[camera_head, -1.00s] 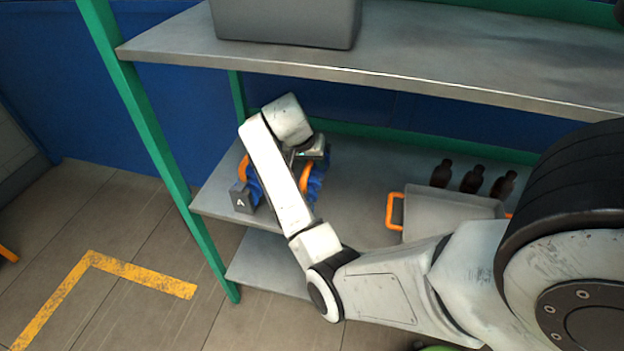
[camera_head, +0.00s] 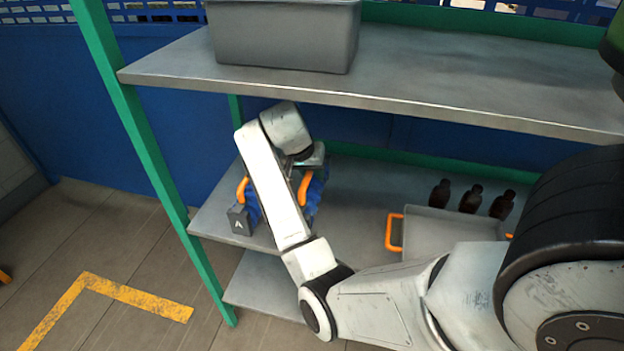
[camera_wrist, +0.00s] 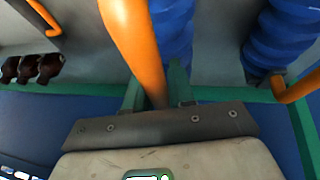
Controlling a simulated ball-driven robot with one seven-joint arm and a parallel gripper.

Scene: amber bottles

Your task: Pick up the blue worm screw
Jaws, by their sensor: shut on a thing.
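Two blue worm screws with orange handles are on the middle shelf. In the wrist view, one blue worm screw (camera_wrist: 172,32) is just behind my gripper (camera_wrist: 157,90). The fingers are shut on its thick orange handle (camera_wrist: 135,40), which passes between them. The other blue worm screw (camera_wrist: 282,30) is to the right, apart from the fingers. In the head view, the held screw (camera_head: 315,192) is partly hidden by my arm, and its orange handle (camera_head: 304,188) shows. The other screw (camera_head: 252,208) is at the left, beside a grey block marked A (camera_head: 239,221).
A grey bin (camera_head: 285,45) stands on the upper shelf (camera_head: 430,72), above my arm. A grey tray (camera_head: 450,228) with an orange handle and several amber bottles (camera_head: 470,198) are to the right. A green post (camera_head: 140,140) bounds the shelf's left side.

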